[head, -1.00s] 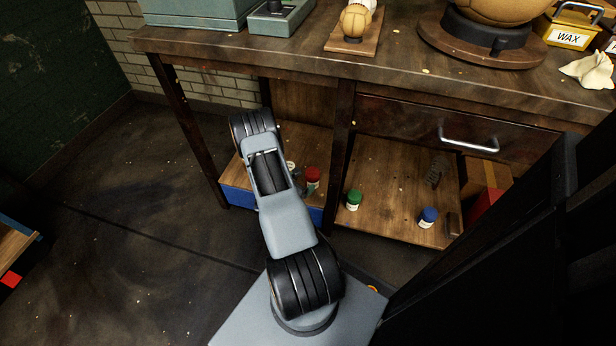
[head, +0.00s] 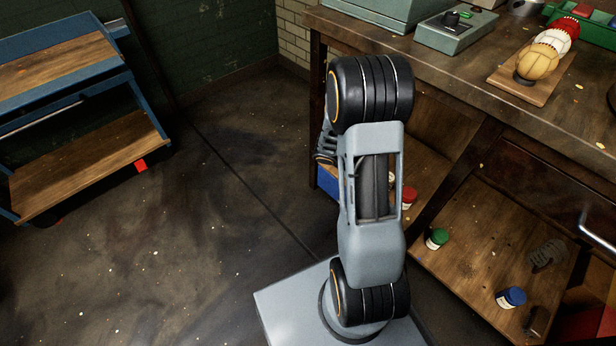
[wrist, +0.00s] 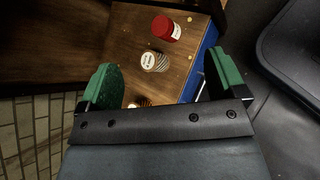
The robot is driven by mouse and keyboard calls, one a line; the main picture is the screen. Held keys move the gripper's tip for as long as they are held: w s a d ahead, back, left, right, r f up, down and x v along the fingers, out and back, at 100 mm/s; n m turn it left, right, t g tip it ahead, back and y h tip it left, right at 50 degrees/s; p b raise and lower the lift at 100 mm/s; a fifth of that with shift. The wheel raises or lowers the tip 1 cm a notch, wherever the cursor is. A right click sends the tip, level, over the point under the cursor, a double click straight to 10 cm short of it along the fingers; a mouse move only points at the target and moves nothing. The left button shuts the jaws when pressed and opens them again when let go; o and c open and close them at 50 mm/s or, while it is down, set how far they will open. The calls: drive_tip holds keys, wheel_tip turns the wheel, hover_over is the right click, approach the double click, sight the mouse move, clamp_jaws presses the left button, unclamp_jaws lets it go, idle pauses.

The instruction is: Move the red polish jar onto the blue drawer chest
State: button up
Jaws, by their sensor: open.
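The red polish jar (head: 408,199) stands on a wooden surface under the bench, partly hidden by my arm. In the wrist view the red jar (wrist: 166,28) shows its lid and white label, beyond my gripper (wrist: 162,62). My gripper is open and empty, its green-padded fingers apart. A pale jar (wrist: 154,62) appears between the fingertips, nearer than the red one. A blue panel (head: 328,180) shows below that wooden surface, and a blue edge (wrist: 208,42) runs beside it in the wrist view. I cannot tell whether this is the blue drawer chest.
A green jar (head: 437,238) and a blue jar (head: 510,297) stand on the lower shelf at right. The bench top (head: 450,75) overhangs them, with a teal-grey box (head: 372,10) on it. A blue trolley (head: 75,120) stands at left. The floor between is clear.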

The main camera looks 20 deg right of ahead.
drive_tip(key=s+a+r+m+t+y, duration=0.1)
drive_tip(key=a+r+m+t+y, duration=0.2)
drive_tip(key=a, duration=0.8)
drive_tip(key=s+a+r+m+t+y, duration=0.2)
drive_tip(key=a+r+m+t+y, duration=0.2)
drive_tip(key=a+r+y, duration=0.3)
drive_tip(key=a+r, duration=0.4)
drive_tip(key=a, duration=0.1)
drive_tip(key=shift+s+a, duration=0.2)
drive_tip(key=shift+a, duration=0.1)
drive_tip(key=shift+r, duration=0.2)
